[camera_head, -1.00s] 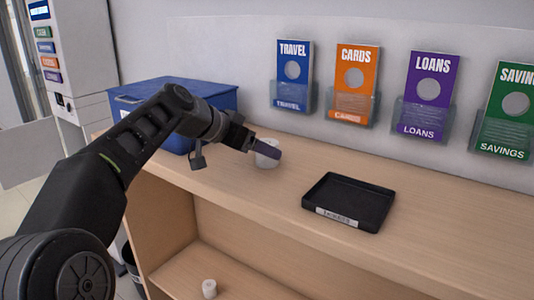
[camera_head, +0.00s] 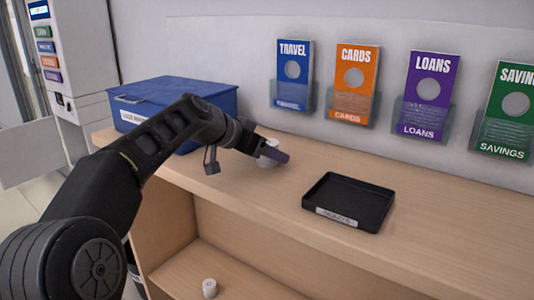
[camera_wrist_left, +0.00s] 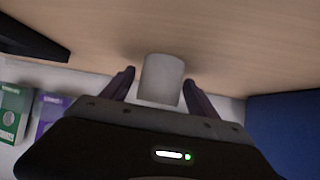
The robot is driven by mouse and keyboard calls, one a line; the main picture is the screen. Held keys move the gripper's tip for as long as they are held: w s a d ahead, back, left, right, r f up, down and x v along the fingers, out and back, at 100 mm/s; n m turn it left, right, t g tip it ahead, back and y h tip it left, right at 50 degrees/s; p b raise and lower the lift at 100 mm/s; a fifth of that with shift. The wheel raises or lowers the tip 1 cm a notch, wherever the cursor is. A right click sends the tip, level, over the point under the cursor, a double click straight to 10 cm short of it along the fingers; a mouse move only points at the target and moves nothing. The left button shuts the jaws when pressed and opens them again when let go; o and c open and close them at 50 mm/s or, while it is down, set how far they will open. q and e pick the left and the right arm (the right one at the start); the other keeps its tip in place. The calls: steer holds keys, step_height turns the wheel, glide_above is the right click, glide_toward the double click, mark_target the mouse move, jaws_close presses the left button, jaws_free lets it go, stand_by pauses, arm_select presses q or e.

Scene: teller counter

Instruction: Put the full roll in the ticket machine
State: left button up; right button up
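A white paper roll (camera_head: 268,162) stands on the counter by the blue box, partly hidden by my left gripper (camera_head: 276,154). In the left wrist view the roll (camera_wrist_left: 161,80) sits between the two dark fingers, with a gap visible on each side, so the gripper is open around it. A second, smaller-looking white roll (camera_head: 209,288) stands on the lower shelf. The ticket machine (camera_head: 78,45) is the tall pale cabinet at the far left with coloured labels. A pale panel (camera_head: 30,153) juts out from its lower front. My right gripper is not in view.
The blue lidded box (camera_head: 205,93) stands left of the gripper. A black tray (camera_head: 349,202) lies on the counter (camera_head: 455,225) to the right. Leaflet holders (camera_head: 343,100) line the wall behind. The counter between roll and tray is clear.

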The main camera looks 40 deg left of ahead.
arm_select(q)
jaws_close()
step_height(320, 180, up, 10)
steer(key=p, duration=0.3)
stand_by(0.7)
stand_by(0.5)
